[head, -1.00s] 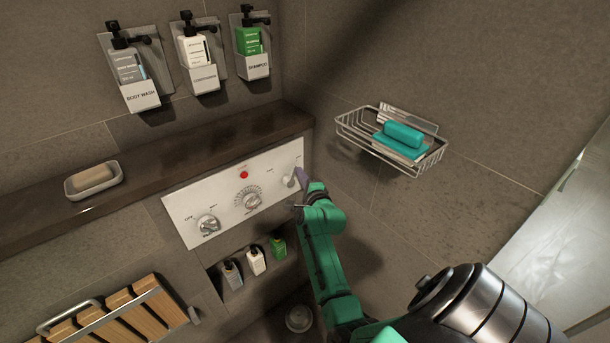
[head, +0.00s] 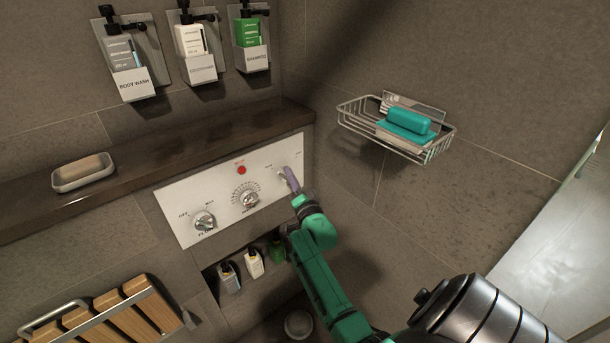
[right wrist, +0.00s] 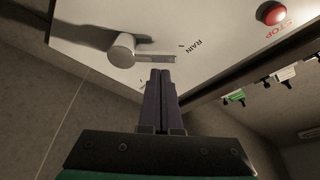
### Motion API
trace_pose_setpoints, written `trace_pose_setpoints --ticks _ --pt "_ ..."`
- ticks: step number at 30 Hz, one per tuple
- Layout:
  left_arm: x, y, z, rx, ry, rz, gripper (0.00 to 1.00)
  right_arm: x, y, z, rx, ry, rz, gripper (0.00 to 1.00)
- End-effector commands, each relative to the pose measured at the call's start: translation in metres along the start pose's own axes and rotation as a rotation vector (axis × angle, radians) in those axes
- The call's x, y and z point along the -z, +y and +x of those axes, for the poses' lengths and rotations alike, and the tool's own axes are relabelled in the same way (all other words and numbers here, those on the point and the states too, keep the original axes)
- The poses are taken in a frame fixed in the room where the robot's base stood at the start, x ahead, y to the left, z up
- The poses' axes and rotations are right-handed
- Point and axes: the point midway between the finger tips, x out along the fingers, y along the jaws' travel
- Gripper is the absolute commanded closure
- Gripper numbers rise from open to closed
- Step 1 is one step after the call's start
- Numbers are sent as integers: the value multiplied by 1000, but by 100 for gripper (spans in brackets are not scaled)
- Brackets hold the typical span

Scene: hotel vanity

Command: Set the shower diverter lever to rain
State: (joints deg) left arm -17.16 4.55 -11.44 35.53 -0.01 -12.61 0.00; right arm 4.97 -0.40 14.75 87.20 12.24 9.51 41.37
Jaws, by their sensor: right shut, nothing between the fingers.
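The shower diverter is a pale round hub with a flat lever (right wrist: 155,58) at the end of the white control panel (head: 178,222). In the right wrist view the lever extends from the hub toward the side with the RAIN label (right wrist: 195,46), pointing close to the tick beside it. My right gripper (right wrist: 161,72) is shut and empty, with its dark fingertips right beside the lever's outer end; I cannot tell if they touch. In the head view the purple fingers (head: 290,178) stand at the panel's right end and partly hide the lever. My left gripper is not in view.
A red button (head: 241,170), a temperature dial (head: 249,198) and a flow knob (head: 204,220) share the panel. A dark ledge (head: 215,137) runs above it. Small bottles (head: 254,263) stand in a niche below. A wire basket (head: 432,143) with teal soap juts from the right wall.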

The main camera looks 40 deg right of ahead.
Motion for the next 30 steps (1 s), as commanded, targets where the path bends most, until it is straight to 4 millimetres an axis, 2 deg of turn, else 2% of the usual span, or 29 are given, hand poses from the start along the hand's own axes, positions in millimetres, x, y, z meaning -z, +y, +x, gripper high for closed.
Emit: trace_pose_setpoints --ticks 9,24,30 --pt "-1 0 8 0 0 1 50 -5 -1 -2 35 0 -101 100" --pt "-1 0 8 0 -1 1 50 -5 -1 -2 39 0 -114 100" --pt "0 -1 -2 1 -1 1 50 3 -11 5 42 1 -115 100"
